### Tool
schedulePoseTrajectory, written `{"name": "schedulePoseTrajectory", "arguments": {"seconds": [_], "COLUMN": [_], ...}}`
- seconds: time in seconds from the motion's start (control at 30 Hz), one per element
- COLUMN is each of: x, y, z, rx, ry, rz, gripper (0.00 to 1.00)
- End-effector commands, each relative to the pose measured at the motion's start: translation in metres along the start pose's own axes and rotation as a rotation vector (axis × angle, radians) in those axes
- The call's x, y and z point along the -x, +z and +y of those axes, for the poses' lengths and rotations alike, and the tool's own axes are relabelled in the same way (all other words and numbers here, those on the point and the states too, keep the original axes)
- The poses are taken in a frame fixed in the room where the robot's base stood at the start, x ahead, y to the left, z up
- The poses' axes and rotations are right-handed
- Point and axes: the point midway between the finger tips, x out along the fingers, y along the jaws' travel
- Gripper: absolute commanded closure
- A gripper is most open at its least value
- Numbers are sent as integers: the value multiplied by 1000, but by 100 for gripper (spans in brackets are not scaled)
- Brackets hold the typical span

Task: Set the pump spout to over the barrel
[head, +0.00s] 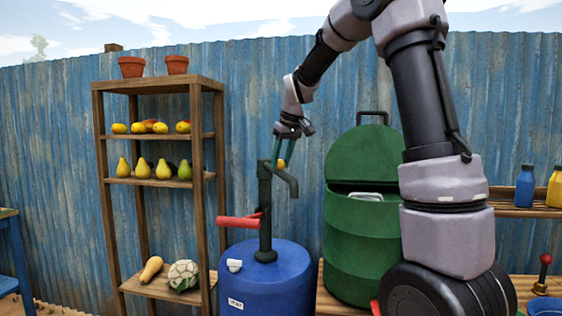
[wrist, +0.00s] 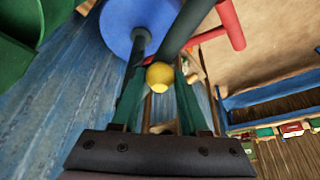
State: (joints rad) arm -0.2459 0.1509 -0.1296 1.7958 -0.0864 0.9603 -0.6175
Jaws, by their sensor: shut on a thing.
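A dark green pump (head: 265,205) stands upright on the blue barrel (head: 262,285), with a red handle (head: 240,221) to its left. Its spout (head: 291,184) leaves the top toward the right and bends down at its end. A yellow knob (head: 281,163) sits on the spout. My gripper (head: 282,160) reaches down from above, its green fingers shut on the knob. In the wrist view the yellow knob (wrist: 159,77) is between the fingertips, and the blue barrel top (wrist: 125,25) shows beyond. The fingers partly hide the spout in that view.
A green bin (head: 352,246) with a raised lid stands right of the barrel. A wooden shelf (head: 205,200) with fruit and pots stands at left. A blue corrugated fence (head: 235,110) closes the back. Bottles (head: 525,186) stand on a shelf at far right.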

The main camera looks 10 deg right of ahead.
Motion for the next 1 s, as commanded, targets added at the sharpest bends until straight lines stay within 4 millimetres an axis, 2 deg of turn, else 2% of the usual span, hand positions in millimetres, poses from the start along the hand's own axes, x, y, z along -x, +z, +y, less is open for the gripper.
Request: {"name": "schedulePoseTrajectory", "arguments": {"seconds": [0.57, 0.77, 1.0], "x": [1, 3, 6], "y": [1, 7, 14], "z": [5, 28, 78], "rx": [16, 86, 255], "ry": [-7, -35, -106], "rz": [2, 0, 1], "gripper": [100, 100, 100]}}
